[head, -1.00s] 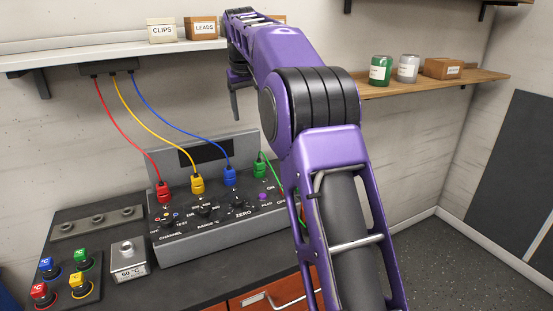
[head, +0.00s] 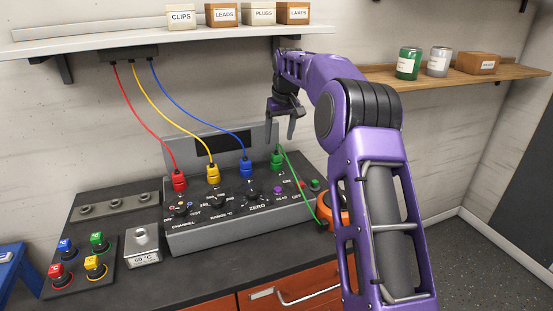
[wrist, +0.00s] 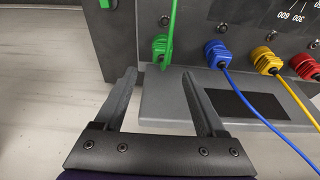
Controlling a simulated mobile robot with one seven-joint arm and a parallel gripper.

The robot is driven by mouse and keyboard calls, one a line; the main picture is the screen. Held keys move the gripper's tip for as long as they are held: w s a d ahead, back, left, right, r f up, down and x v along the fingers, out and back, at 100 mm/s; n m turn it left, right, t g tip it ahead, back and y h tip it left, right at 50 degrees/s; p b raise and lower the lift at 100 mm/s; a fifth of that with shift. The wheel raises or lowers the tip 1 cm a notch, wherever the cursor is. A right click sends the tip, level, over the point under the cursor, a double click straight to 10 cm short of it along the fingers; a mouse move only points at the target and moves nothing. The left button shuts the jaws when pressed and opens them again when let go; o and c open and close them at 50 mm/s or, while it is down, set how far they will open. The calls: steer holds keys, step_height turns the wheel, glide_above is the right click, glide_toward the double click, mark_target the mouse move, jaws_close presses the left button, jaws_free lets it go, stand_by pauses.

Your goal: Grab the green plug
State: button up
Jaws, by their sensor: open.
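The green plug (head: 277,158) sits upright in the rightmost socket of the grey instrument panel (head: 180,240), with a green lead running from it down to the right. My gripper (head: 281,128) is open and empty just above it in the head view. In the wrist view the green plug (wrist: 160,47) shows beyond and between the two fingertips (wrist: 159,75), apart from them, with its green lead rising across the panel. The blue plug (wrist: 215,52) is beside it, outside the fingers.
The blue (head: 246,166), yellow (head: 213,173) and red (head: 180,180) plugs stand in a row to the left, with leads up to a box (head: 128,54) under the shelf. An orange round object (head: 332,212) sits right of the panel. A shelf (head: 120,42) with labelled boxes hangs above.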

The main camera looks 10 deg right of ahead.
mark_target(276, 154)
steer(key=x, duration=0.6)
steer(key=shift+s+a+f, duration=0.1)
steer(key=shift+s+f, duration=0.15)
steer(key=shift+f, duration=0.05)
steer(key=shift+r, duration=0.1)
jaws_close()
